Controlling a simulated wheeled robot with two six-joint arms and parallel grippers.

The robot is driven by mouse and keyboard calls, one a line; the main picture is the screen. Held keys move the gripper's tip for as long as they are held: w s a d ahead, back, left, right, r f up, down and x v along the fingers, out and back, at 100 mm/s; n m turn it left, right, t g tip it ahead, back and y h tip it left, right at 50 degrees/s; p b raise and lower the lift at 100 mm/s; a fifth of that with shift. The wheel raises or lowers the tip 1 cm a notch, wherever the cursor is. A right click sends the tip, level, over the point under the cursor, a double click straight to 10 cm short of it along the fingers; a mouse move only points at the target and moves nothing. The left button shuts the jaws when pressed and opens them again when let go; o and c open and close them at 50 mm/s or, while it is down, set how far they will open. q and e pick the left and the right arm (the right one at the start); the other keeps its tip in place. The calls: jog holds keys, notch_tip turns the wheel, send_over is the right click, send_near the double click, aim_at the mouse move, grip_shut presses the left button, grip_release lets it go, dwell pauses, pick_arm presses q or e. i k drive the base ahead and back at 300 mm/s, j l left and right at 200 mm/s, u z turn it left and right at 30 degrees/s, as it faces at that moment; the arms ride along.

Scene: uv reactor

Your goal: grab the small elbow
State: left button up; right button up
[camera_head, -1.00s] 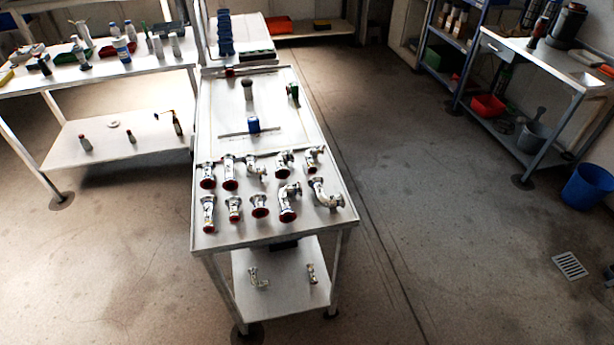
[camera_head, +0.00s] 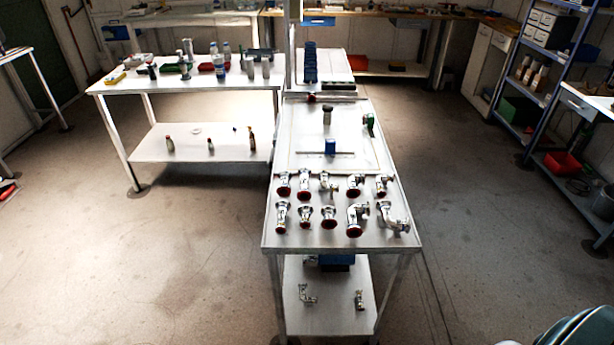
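Shiny metal pipe fittings stand in two rows on the near end of the long metal table (camera_head: 335,245), several with dark red ends. Bent, elbow-shaped ones include a larger front-row elbow (camera_head: 393,216) at the right, another front-row elbow (camera_head: 357,216) beside it, and a smaller back-row elbow (camera_head: 382,184). A small bent fitting (camera_head: 306,293) lies on the table's lower shelf at the left, with another small fitting (camera_head: 359,299) to its right. I cannot tell for sure which is the small elbow. Neither of my grippers is in view.
A side table (camera_head: 120,87) with bottles adjoins at left. A blue shelving rack (camera_head: 535,90) is at right. Open floor lies on both sides. A rounded grey-green shape (camera_head: 565,328) fills the bottom-right corner.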

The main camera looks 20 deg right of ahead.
aim_at(384, 186)
jog(key=l+u, duration=0.35)
jog(key=l, duration=0.35)
jog(key=l+u, duration=0.35)
jog(key=l, duration=0.4)
jog(key=k+l+u, duration=0.1)
jog(key=l+u, duration=0.25)
jog(key=l, duration=0.35)
